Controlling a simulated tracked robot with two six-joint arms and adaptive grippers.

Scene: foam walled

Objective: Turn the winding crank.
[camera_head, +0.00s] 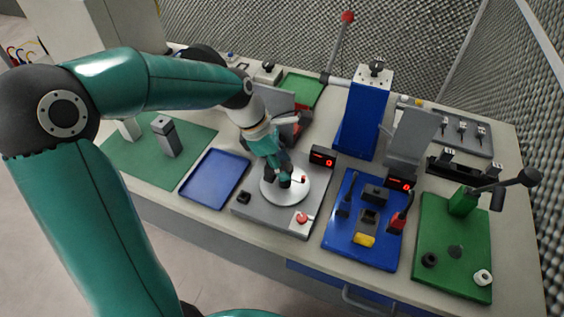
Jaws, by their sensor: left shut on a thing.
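The winding crank is a pale round disc (272,195) on a flat grey base (262,218), left of the middle of the bench. My left gripper (285,181) reaches down from above onto the disc. It is shut on the crank's handle, which the fingers mostly hide. A small red part (303,180) shows on the disc just right of the fingers. A black counter (322,157) with a red digit stands behind the disc. My right gripper is not in view.
A red button (302,218) sits on the base's front right corner. A blue tray (214,178) lies to the left. A blue mat (347,248) with small parts and a green lever press (463,202) are to the right. A red-knobbed lever (347,17) rises behind.

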